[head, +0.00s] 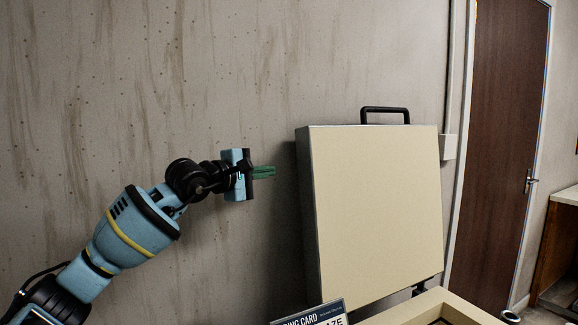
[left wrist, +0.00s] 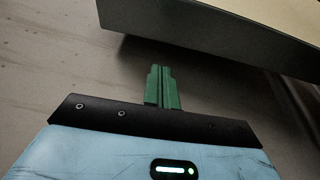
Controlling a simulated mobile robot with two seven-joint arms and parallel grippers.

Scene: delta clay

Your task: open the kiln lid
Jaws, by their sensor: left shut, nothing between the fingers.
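The kiln lid (head: 377,215) stands raised, close to upright, in the head view, with its cream inner face toward me. A black handle (head: 385,110) is on its top edge. Part of the kiln body's cream rim (head: 432,300) shows below it. My left gripper (head: 272,172) is to the left of the lid, apart from it, with its green fingers shut and empty. In the left wrist view the shut fingers (left wrist: 161,72) point toward the lid's grey side (left wrist: 190,32), with a gap between. My right gripper is not in view.
A stained wall (head: 250,60) stands behind the lid. A firing card sign (head: 312,315) is at the bottom edge, in front of the kiln. A brown door (head: 508,140) and a wooden bench (head: 562,245) are at the right.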

